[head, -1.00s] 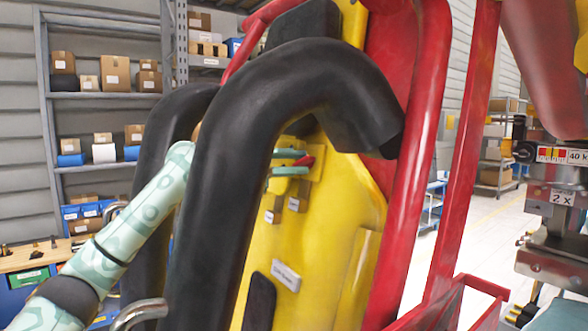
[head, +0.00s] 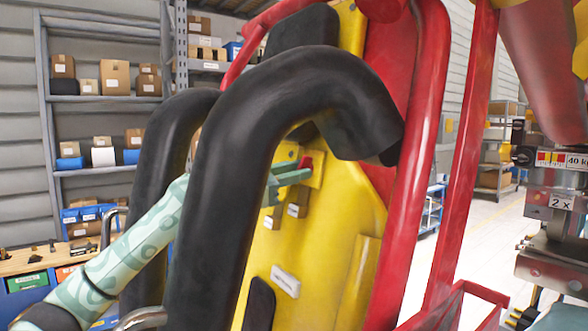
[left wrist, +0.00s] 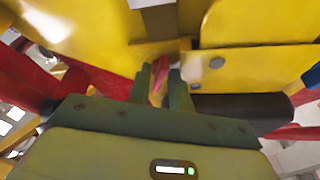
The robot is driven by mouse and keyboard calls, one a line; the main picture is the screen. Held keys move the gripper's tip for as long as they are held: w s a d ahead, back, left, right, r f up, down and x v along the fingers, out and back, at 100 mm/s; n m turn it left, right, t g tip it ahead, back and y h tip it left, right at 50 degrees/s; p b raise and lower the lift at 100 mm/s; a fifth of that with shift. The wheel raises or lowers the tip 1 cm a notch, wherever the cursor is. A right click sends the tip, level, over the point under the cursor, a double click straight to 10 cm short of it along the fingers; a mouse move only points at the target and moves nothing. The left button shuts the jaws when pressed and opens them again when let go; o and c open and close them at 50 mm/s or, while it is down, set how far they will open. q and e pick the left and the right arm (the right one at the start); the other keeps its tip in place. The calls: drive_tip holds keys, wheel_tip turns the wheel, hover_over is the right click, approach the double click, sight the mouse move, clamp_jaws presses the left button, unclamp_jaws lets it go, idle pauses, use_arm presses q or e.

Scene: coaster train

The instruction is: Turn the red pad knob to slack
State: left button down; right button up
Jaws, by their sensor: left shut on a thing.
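The red pad knob (head: 307,162) is on the yellow seat back (head: 335,235), beneath the arch of the black padded restraint (head: 300,75). My left gripper (head: 294,174) reaches in behind the near black tube and is shut on the knob. Its fingers partly cover the knob. In the left wrist view the red knob (left wrist: 158,86) shows between the two green fingers (left wrist: 162,84). Small tags (head: 297,210) hang below the knob, too small to read. My right gripper is not in view.
A red frame post (head: 425,130) rises right of the seat. The padded tubes stand close around my left forearm. A pale label plate (head: 285,280) is lower on the seat. A machine (head: 555,210) stands at the right, shelves (head: 105,110) at the back left.

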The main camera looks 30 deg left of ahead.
use_arm(q)
drive_tip(key=shift+f, duration=0.25)
drive_tip(key=c, duration=1.5)
unclamp_jaws()
drive_tip(key=shift+c, duration=0.2)
drive_tip(key=shift+s+a+r, duration=0.1)
drive_tip(key=b+v, duration=1.5)
drive_tip(key=v, duration=0.1)
drive_tip(key=shift+s, duration=0.2)
drive_tip(key=shift+a, duration=0.1)
